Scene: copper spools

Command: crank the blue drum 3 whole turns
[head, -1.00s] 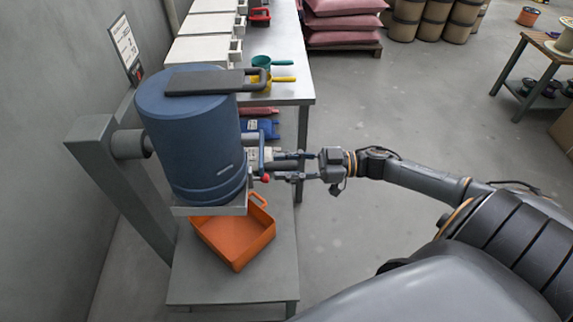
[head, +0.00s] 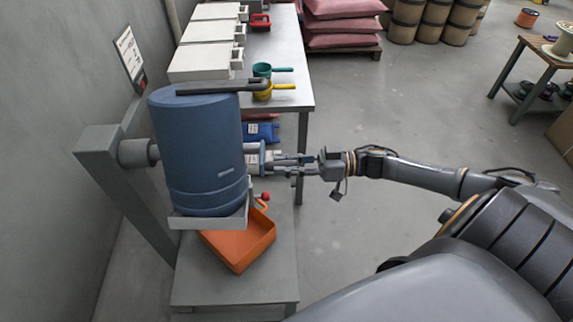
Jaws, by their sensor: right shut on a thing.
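The blue drum (head: 200,150) hangs in a grey stand (head: 108,165) beside the wall, a little tilted, with its top leaning away from me. A dark bar (head: 208,87) crosses its lid, which shows almost edge-on. My right gripper (head: 275,165) is at the drum's right side, shut on the crank handle (head: 263,158); the fingers hide part of it. A red knob (head: 265,196) sits just below the gripper. My left gripper is not in view.
An orange tray (head: 240,248) lies below the drum on the stand's grey base (head: 235,291). Behind is a metal table (head: 290,75) with white boxes (head: 207,62), a green scoop (head: 262,70) and a yellow scoop (head: 263,93).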

